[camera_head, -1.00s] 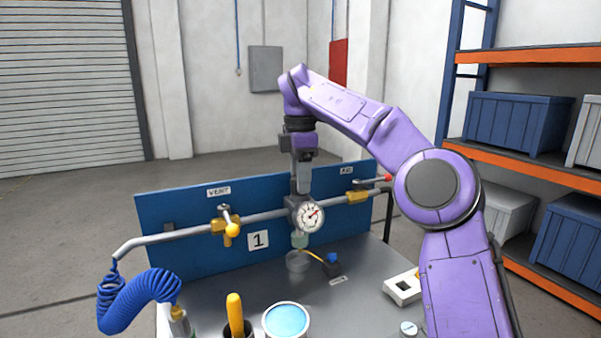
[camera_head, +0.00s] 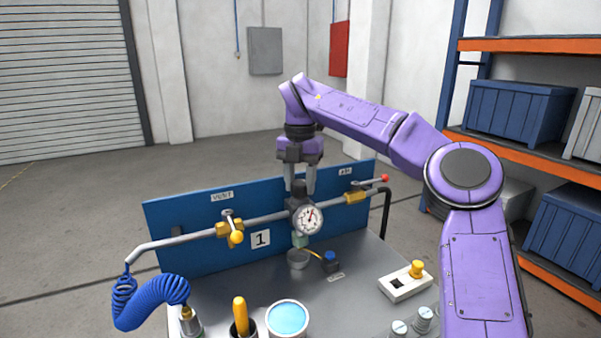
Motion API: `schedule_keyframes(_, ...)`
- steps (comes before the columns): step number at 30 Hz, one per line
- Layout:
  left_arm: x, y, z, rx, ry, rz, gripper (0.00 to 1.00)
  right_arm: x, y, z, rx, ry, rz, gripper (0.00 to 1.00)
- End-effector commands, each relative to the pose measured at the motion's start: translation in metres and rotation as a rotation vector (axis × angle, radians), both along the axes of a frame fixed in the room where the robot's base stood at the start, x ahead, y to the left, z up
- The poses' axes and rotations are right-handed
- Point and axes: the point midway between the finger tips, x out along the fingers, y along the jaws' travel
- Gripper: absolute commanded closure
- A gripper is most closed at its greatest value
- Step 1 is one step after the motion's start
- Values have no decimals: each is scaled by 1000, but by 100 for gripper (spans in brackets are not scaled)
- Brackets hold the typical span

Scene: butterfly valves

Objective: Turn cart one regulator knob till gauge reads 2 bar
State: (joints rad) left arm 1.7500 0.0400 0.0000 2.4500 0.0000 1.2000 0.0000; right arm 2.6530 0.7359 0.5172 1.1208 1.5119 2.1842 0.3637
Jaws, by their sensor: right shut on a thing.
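Cart one, marked by a "1" plate (camera_head: 260,239), has a blue back panel (camera_head: 190,250) and a grey pipe. The regulator's dark knob (camera_head: 299,188) stands on top of the regulator body at the pipe's middle. My right gripper (camera_head: 300,187) comes down from above and is shut on this knob, one finger on each side. The round white gauge (camera_head: 308,219) faces me just below. Its red needle points roughly upward; the numbers are too small to read. My left gripper is not in view.
Orange-edged shelves (camera_head: 530,45) stand right.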

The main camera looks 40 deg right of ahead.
Motion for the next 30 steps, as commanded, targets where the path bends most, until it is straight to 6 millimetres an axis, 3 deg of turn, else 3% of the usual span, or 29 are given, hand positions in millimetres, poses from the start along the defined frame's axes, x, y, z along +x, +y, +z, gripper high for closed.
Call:
schedule_keyframes(18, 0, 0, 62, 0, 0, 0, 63, 1, 0, 6, -2, -3, 578, 87)
schedule_keyframes(30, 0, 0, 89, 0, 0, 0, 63, 2, 1, 4, -3, -2, 851, 87)
